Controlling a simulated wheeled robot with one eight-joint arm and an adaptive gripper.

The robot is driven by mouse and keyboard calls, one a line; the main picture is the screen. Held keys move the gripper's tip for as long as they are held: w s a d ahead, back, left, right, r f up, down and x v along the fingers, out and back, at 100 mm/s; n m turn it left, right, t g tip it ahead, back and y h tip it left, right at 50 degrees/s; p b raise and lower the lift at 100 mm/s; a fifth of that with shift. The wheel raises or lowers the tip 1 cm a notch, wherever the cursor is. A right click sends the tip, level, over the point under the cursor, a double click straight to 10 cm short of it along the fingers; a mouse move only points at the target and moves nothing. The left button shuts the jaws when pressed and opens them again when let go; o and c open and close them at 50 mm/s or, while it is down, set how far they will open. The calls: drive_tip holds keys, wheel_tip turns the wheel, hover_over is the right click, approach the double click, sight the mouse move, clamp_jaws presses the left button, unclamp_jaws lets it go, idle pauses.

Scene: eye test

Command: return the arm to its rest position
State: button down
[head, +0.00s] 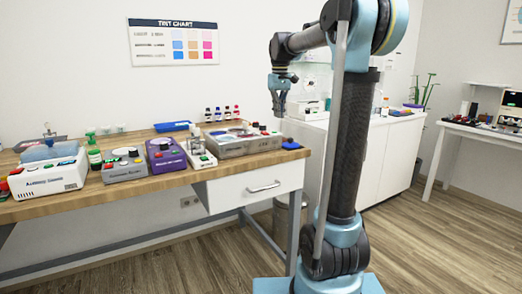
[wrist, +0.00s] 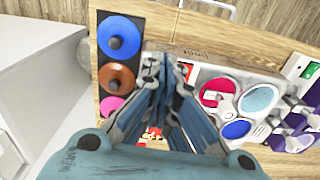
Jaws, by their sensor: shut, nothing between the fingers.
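My arm stands on the right of the middle in the head view, its column upright and its upper link reaching left. My gripper (head: 279,106) hangs from the end of that link, pointing down, above the right end of the wooden workbench (head: 235,169). In the wrist view my gripper (wrist: 168,72) is shut, with its fingers together and nothing between them. Below it is a device, partly hidden by the fingers; a black panel (wrist: 103,76) with blue, orange and pink round knobs shows to its left.
On the bench stand a silver box (head: 240,144), a purple device (head: 165,153), a grey device (head: 124,164), a white device (head: 48,176) and a green bottle (head: 94,157). A white cabinet (head: 385,160) stands behind my arm. A side table (head: 480,132) is at right. Wooden floor is open at the front.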

drive_tip(key=s+d+f+m+t, duration=0.1)
drive_tip(key=s+d+f, duration=0.3)
drive_tip(key=s+f, duration=1)
drive_tip(key=s+d+f+m+t, duration=0.1)
drive_tip(key=s+d+f+m, duration=0.3)
drive_tip(key=s+f, duration=1.1)
drive_tip(key=s+d, duration=0.1)
drive_tip(key=s, duration=0.5)
drive_tip(key=shift+f, duration=0.1)
drive_tip(key=shift+w+f, duration=0.2)
drive_tip(key=shift+w, duration=0.3)
idle(3.9)
